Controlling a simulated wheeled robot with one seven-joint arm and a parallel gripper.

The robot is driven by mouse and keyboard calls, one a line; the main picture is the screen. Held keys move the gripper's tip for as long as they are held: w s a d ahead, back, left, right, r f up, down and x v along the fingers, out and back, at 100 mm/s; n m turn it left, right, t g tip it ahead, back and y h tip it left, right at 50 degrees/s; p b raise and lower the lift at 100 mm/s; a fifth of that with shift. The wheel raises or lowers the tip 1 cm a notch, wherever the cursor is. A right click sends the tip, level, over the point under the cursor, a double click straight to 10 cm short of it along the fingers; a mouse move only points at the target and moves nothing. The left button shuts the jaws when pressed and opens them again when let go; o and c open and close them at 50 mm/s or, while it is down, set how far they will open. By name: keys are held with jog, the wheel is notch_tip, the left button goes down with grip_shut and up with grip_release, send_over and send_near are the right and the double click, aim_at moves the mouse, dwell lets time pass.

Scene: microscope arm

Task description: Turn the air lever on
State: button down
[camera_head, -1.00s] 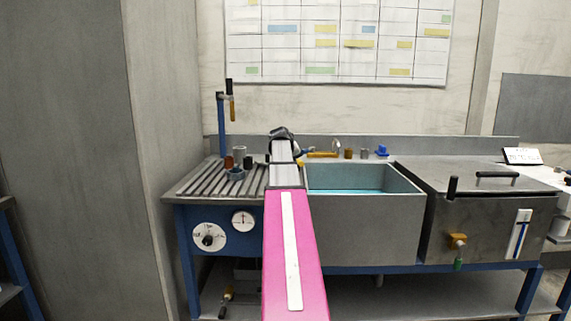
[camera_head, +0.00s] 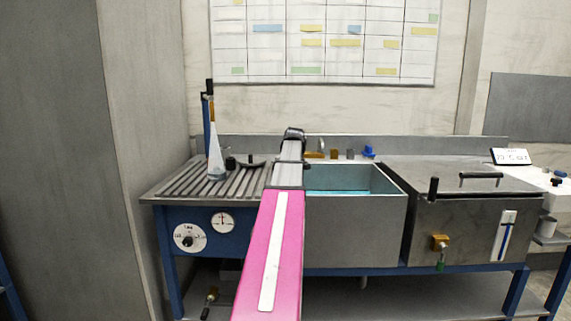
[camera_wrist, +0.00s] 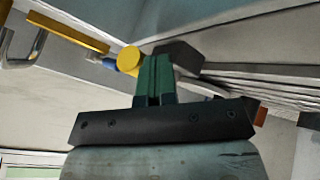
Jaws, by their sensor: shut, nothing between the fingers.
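A round yellow knob on a blue stem (camera_wrist: 129,60) shows in the wrist view, just left of my green fingertips (camera_wrist: 155,65). It looks like the air lever, but no label is readable. The fingers are together with nothing between them. They are close to the knob; I cannot tell whether they touch it. In the head view my arm hides the knob and the gripper. A blue post (camera_head: 206,125) at the back of the slatted drainboard carries an orange nozzle (camera_head: 211,108). A pale, see-through cone (camera_head: 216,160) spreads below the nozzle to the drainboard.
The slatted drainboard (camera_head: 170,183) lies left of my arm, the water-filled sink (camera_head: 355,228) right of it. A yellow bar (camera_wrist: 65,32) and metal spout are near the fingers. A gauge (camera_head: 222,222) and dial (camera_head: 189,238) are on the front panel. A lidded metal box stands right.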

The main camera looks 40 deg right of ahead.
jog(key=shift+d, duration=1.1)
jog(key=shift+r, duration=0.1)
